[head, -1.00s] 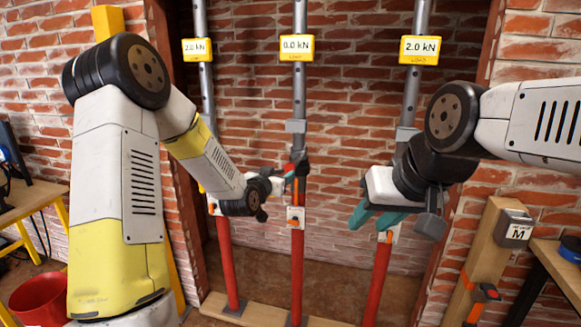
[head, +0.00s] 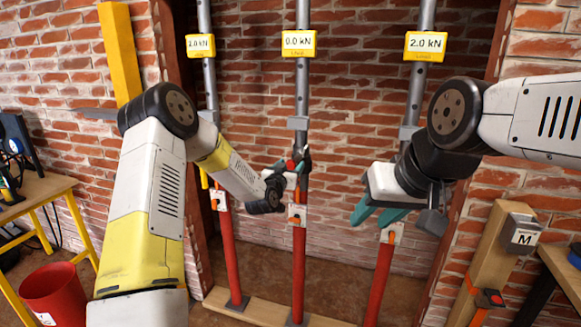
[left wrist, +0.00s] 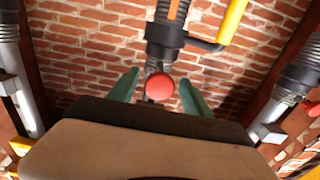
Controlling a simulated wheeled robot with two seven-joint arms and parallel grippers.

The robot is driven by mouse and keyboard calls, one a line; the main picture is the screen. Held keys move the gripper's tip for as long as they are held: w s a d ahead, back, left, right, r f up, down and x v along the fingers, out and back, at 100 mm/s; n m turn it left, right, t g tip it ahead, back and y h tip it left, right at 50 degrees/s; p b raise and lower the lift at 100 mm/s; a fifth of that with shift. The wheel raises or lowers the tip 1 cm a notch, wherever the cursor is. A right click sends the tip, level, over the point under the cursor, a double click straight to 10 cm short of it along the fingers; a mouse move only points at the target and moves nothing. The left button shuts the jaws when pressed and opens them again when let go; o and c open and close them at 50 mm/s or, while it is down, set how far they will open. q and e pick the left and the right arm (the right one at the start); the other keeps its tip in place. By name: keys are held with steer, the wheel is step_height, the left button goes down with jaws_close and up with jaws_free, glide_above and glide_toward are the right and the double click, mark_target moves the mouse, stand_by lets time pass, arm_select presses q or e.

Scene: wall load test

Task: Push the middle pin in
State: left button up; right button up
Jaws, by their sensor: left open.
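The middle prop has a grey upper tube (head: 302,95), a red lower tube (head: 298,262) and a label (head: 299,43) reading 0.0 kN. A round red knob, seemingly the middle pin's head (left wrist: 159,87), shows in the left wrist view. My left gripper (head: 303,160) is at the middle prop's collar. Its teal fingers (left wrist: 160,92) are open, one on each side of the knob, with gaps visible. How far the pin sticks out is hard to tell. My right gripper (head: 376,216) is open and empty, in front of the right prop.
The left label (head: 200,45) and right label (head: 425,45) both read 2.0 kN. The props stand on a wooden sill (head: 330,321) in a brick wall opening. A red bucket (head: 55,292) is at lower left. A wooden post (head: 492,250) with a box stands at right.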

arm_select(q)
jaws_close()
stand_by(1.4)
